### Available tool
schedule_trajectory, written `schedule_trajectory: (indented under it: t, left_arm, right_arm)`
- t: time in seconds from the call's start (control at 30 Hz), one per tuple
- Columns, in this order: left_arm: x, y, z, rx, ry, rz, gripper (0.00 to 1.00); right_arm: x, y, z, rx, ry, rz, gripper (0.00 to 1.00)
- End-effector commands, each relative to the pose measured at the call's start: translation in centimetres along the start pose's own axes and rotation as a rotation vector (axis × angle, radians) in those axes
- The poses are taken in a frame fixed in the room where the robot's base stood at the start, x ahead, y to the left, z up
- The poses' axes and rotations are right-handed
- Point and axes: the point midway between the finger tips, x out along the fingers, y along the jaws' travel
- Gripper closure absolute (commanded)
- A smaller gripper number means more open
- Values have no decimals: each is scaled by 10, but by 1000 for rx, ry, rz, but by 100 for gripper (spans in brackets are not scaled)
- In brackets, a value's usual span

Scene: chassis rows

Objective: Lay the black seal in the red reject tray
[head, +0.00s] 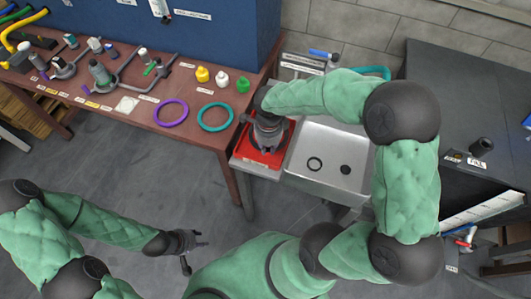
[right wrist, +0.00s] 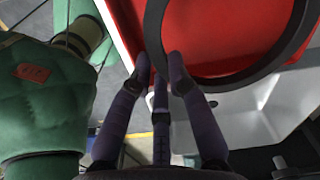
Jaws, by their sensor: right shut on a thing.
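The black seal (right wrist: 257,74) is a large thin ring in the right wrist view. My right gripper (right wrist: 161,72) is shut on the near left part of its band. The red reject tray (right wrist: 206,25) lies beneath the ring, which covers much of the red area in that view. In the head view my right gripper (head: 268,138) is over the red tray (head: 254,154), and its hand and arm hide most of the seal. I cannot tell whether the seal touches the tray floor. My left gripper (head: 194,246) is open and empty above the floor at lower left.
The wooden bench (head: 140,115) at left holds a purple ring (head: 171,113), a teal ring (head: 215,117) and small bottles. A dark cabinet (head: 470,100) stands at right.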

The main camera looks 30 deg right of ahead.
Motion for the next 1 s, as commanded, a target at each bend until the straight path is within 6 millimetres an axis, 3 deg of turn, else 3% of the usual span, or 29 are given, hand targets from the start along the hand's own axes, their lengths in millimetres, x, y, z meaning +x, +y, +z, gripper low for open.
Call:
schedule_trajectory:
  t: [0.27, 0.5, 0.93, 0.97, 1.0]
  left_arm:
    - [5, -2, 0, 0, 0, 0, 60]
    - [18, -7, -1, 0, 0, 0, 60]
    - [22, -8, -1, 0, 0, 0, 60]
    - [21, -8, -1, 0, 0, 0, 60]
    - [21, -7, -1, 0, 0, 0, 60]
  right_arm:
    - [15, -8, 8, -1, 1, 1, 100]
    - [46, -9, 9, 1, 0, 1, 100]
    - [50, -9, 9, 0, -1, -1, 100]
    - [49, -9, 9, 0, 0, 0, 73]
    - [49, -9, 9, 0, 0, 0, 62]
